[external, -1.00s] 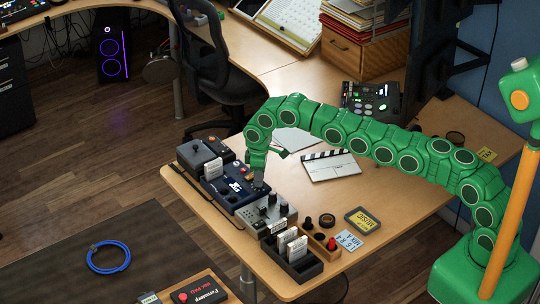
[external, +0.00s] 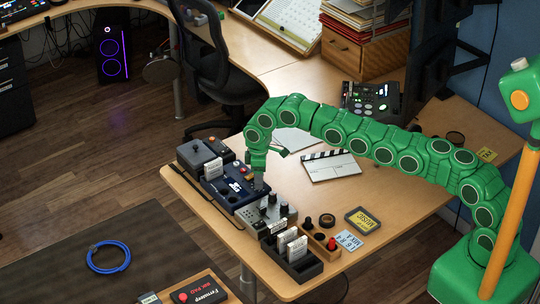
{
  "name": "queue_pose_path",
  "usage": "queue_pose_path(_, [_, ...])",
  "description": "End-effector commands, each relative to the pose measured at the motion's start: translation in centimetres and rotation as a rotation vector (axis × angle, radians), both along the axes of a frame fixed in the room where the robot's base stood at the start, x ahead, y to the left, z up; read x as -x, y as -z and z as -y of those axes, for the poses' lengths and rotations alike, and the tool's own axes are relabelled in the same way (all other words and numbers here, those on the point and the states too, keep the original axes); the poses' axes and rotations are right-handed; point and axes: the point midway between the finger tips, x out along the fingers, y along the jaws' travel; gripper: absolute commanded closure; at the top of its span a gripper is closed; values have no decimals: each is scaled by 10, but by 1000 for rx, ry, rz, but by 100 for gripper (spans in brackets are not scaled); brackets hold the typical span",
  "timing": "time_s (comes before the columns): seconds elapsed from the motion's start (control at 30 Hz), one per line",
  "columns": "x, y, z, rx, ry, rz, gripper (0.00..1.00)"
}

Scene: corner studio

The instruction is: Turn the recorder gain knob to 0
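A row of small devices stands along the left edge of the wooden desk (external: 400,198). A grey box with several dark knobs (external: 257,222) sits just in front of a dark blue device (external: 232,190) with buttons. I cannot tell for certain which is the recorder, and the knob markings are too small to read. My green arm reaches over from the right. My gripper (external: 260,186) points down at the right end of the blue device, close to the knobs of the grey box. Its fingertips are too small to tell whether they touch a knob or are open.
A dark tray with white cards (external: 302,262) and a wooden holder with knobs (external: 318,240) stand in front of the grey box. A clapperboard (external: 331,166) lies to the right of my gripper. A black office chair (external: 225,85) stands beyond the desk.

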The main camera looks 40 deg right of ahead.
Motion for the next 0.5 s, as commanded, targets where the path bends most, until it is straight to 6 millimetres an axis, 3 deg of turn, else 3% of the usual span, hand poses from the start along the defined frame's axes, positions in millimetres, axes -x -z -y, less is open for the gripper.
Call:
queue_pose_path(0.27, [0,-4,0,-1,0,1,46])
queue_pose_path(0.5, [-1,-27,0,-2,1,3,46])
